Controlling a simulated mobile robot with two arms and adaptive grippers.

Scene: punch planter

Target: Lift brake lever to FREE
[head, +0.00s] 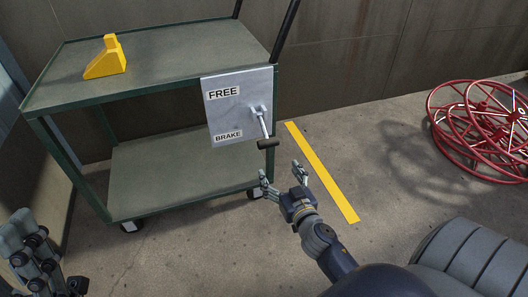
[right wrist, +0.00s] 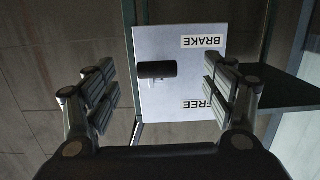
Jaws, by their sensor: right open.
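A grey metal panel (head: 226,116) hangs on the right end of a green cart, labelled FREE above and BRAKE below. The brake lever (head: 264,124) has its pivot on the panel's right part. It slopes down to a black grip (head: 268,144), near BRAKE level. My right gripper (head: 281,172) is open and empty, just below and right of the grip. In the right wrist view the labels are upside down, and the black grip (right wrist: 157,70) shows between the spread fingers, untouched. My left gripper (head: 40,258) is at the lower left, partly cut off, away from the panel.
The cart's top shelf (head: 165,58) carries a yellow wedge-shaped block (head: 106,60). Its lower shelf (head: 180,170) is bare. A yellow floor stripe (head: 322,172) runs right of the cart. Red reels (head: 485,120) stand at the far right. Floor between stripe and reels is clear.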

